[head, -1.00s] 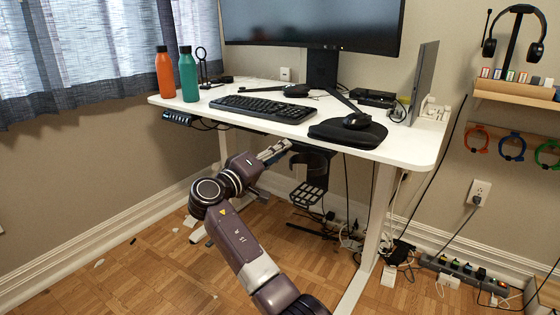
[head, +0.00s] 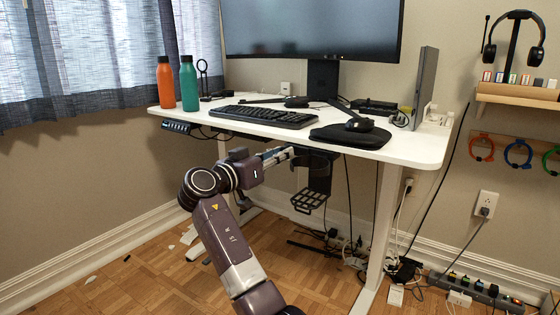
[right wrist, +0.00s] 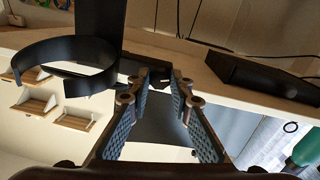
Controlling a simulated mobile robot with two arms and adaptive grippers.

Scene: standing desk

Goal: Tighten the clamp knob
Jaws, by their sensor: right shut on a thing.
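My right gripper (head: 286,153) is under the front edge of the desk, next to the black cup-holder clamp (head: 318,172). The right wrist view shows its two blue-padded fingers (right wrist: 160,84) closing in at the tips on a small dark part at the clamp, the clamp knob (right wrist: 159,75). The knob is mostly hidden by the fingers, and its angle cannot be told. The holder's black ring (right wrist: 66,64) is beside the fingers at the left in that view. My left gripper is not in view.
The white desk (head: 400,150) is just above the gripper. Cables and a desk leg (head: 378,235) are to the right. A keyboard (head: 265,116), a green bottle (head: 188,85) and an orange bottle (head: 165,84) stand on top.

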